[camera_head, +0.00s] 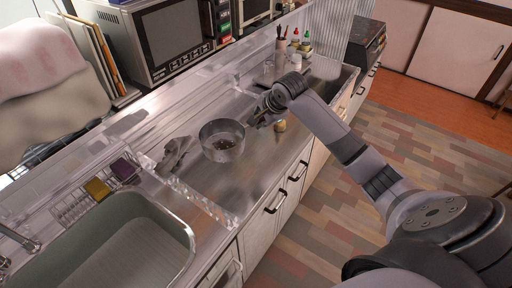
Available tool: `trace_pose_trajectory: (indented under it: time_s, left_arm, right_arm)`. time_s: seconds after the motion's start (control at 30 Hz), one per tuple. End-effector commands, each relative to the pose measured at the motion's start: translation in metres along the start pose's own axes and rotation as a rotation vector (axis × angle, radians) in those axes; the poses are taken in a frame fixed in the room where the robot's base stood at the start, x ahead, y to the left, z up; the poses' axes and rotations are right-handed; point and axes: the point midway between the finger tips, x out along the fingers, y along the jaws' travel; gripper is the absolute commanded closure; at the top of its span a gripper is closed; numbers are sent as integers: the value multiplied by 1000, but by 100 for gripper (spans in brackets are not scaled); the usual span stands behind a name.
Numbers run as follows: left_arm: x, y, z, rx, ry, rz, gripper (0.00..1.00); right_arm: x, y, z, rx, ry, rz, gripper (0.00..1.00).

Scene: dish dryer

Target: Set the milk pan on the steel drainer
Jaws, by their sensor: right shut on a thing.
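The milk pan (222,145), a round grey metal pan with dark specks or reflections inside, is over the steel drainer surface (245,175) right of the sink. I cannot tell whether its base touches the steel. My right gripper (257,117) is at the pan's right side, shut on it at the handle side; the fingers and the handle are hard to make out. A small tan round piece (280,126) shows just beyond the gripper; it may be the handle's end. My left gripper is not in view.
A sink (120,250) lies at lower left, with a wire rack (70,210) holding sponges behind it. A crumpled grey item (175,153) lies left of the pan. A microwave (165,40) and bottles (300,42) stand farther back. The steel in front of the pan is clear.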

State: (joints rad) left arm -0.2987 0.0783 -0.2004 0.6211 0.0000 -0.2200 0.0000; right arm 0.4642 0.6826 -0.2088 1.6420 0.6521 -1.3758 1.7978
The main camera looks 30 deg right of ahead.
Motion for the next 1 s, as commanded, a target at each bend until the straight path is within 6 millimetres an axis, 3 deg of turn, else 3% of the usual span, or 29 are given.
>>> trace_pose_trajectory:
  time_s: [0.2, 0.4, 0.8, 1.0]
  left_arm:
    - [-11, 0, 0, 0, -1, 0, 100]
    - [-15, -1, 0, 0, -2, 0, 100]
    - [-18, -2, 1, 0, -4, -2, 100]
    - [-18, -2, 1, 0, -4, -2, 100]
  right_arm:
    - [49, 34, -1, 0, -1, 4, 100]
    - [82, 56, -2, -1, -1, 1, 100]
    - [122, 81, -2, -1, -2, 0, 100]
    - [128, 84, -2, -2, -2, -4, 100]
